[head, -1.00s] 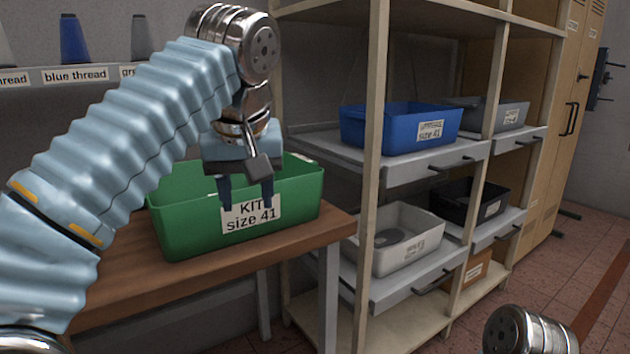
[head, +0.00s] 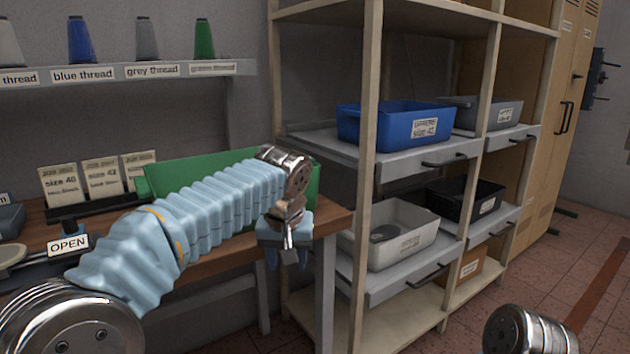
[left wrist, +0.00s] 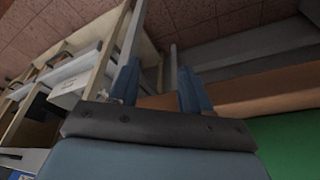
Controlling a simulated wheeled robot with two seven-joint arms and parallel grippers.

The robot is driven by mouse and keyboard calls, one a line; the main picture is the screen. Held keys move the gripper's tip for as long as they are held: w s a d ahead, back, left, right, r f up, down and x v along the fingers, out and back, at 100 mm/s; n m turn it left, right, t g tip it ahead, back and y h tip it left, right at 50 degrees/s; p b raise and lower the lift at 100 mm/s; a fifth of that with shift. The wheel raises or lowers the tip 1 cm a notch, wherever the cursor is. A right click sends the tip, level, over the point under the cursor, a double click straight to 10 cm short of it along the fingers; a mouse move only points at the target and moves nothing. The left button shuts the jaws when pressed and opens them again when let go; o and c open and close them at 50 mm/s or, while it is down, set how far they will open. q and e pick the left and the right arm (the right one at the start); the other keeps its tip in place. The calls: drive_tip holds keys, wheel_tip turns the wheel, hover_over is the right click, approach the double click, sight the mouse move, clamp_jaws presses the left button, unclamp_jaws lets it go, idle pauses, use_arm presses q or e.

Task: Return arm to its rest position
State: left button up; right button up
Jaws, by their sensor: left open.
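My left gripper (head: 287,258) hangs fingers down at the front right edge of the wooden table (head: 340,222), just in front of the green kit bin (head: 190,172). Its fingers (left wrist: 158,88) are apart with nothing between them, in the left wrist view too. My left arm covers most of the bin's front and its label. The bin's green side also shows in the left wrist view (left wrist: 288,140). Of my right arm only a metal joint shows at the bottom right; its gripper is out of view.
A shelf rack right of the table holds a blue bin (head: 395,125), a white bin (head: 392,236), a black bin (head: 465,200) and a grey bin (head: 490,112). Size cards (head: 100,178) and an OPEN sign (head: 68,244) stand at the left. Thread cones line the wall shelf (head: 130,72).

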use_arm(q)
drive_tip(key=s+a+f+g+h, duration=0.1)
drive_tip(key=s+f, duration=0.1)
drive_tip(key=f, duration=1.5)
drive_tip(key=s+a+f+g+h, duration=0.1)
drive_tip(key=s+f+g+h, duration=0.1)
drive_tip(key=f, duration=1.6)
drive_tip(key=s+a+f+n, duration=0.1)
drive_tip(key=s+f, duration=0.6)
drive_tip(key=s, duration=0.3)
drive_tip(key=s+a+f+n+h, duration=0.1)
drive_tip(key=s+a+f, duration=0.1)
drive_tip(key=s+f, duration=0.5)
drive_tip(key=s, duration=0.4)
drive_tip(key=shift+s+a+f, duration=0.15)
drive_tip(key=shift+f, duration=0.15)
